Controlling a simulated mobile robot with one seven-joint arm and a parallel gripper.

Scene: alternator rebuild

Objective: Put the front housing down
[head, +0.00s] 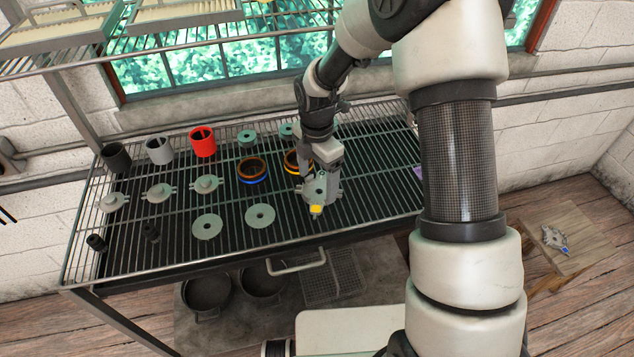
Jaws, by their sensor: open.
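My gripper (320,180) points down over the right-middle part of the wire rack. Its jaws are open. Directly below it is a grey housing (334,193) with side ears, which I take to be the front housing. It appears to rest on the rack, but my gripper covers much of it, and I cannot tell whether the fingers touch it. A small yellow piece (316,210) shows at its near side; I cannot tell which part it belongs to.
The wire rack (270,234) also holds grey eared parts (158,192), flat discs (260,216), coil rings (252,170) and a red cylinder (203,141). Free slats lie right of the housing. A window (200,64) and an upper shelf (180,15) are behind.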

